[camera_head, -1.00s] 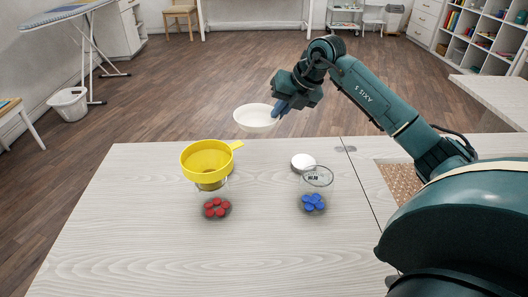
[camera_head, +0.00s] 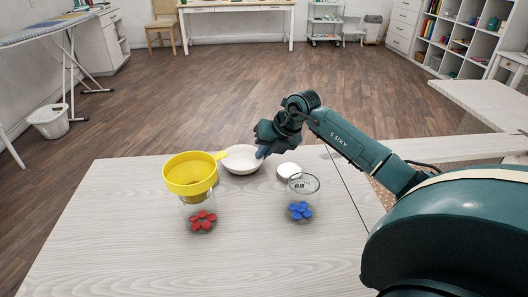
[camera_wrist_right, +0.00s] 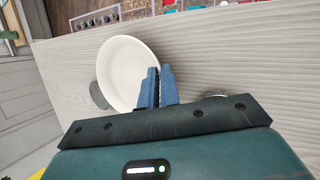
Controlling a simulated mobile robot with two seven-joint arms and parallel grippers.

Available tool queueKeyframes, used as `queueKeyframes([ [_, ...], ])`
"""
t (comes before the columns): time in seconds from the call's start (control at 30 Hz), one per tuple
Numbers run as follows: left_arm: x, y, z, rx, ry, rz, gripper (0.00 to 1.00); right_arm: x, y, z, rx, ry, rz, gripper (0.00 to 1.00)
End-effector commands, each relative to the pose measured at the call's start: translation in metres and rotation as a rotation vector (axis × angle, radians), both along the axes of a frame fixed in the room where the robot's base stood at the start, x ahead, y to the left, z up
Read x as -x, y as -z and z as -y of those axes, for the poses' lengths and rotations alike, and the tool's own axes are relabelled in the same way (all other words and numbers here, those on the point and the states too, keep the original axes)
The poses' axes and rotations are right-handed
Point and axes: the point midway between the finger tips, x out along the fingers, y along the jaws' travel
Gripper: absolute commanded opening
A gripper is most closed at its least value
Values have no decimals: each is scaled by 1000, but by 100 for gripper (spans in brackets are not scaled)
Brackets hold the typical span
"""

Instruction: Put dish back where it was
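The dish (camera_head: 242,162) is a shallow white round bowl, roughly level at the far edge of the table, behind and right of the yellow funnel. My right gripper (camera_head: 264,151) reaches it from the right. In the right wrist view its blue fingers (camera_wrist_right: 158,88) are close together on the rim of the dish (camera_wrist_right: 124,72). Whether the dish's base touches the tabletop or hangs just above it, I cannot tell. My left gripper is in neither current view.
A yellow funnel (camera_head: 190,176) sits on a clear jar above red pieces (camera_head: 201,221). A white round lid (camera_head: 289,171) lies behind a clear jar (camera_head: 303,184) with blue pieces (camera_head: 299,211) in front. The table's (camera_head: 130,240) front and left are clear.

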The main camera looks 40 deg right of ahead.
Motion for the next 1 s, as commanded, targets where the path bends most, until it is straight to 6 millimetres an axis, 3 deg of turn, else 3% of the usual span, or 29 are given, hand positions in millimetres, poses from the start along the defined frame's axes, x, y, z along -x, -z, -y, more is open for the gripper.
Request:
queueKeyframes([
  [0.07, 0, 1, 0, 0, 0, 1, 36, 0, 1, 0, 0, 0, 1, 0],
  [0.1, 0, 1, 0, -1, 0, 1, 36, 0, 1, 0, 0, 0, 0, 6],
  [0.33, 0, 0, 0, 0, 0, 2, 36, 0, 1, 0, 0, 1, 0, 25],
  [0.67, 0, -2, 0, 1, 0, 2, 36, 2, -4, 1, 1, 1, 0, 26],
  [1.0, 1, 0, 1, 4, 2, -18, 36, 33, -59, 14, 6, 0, 0, 26],
])
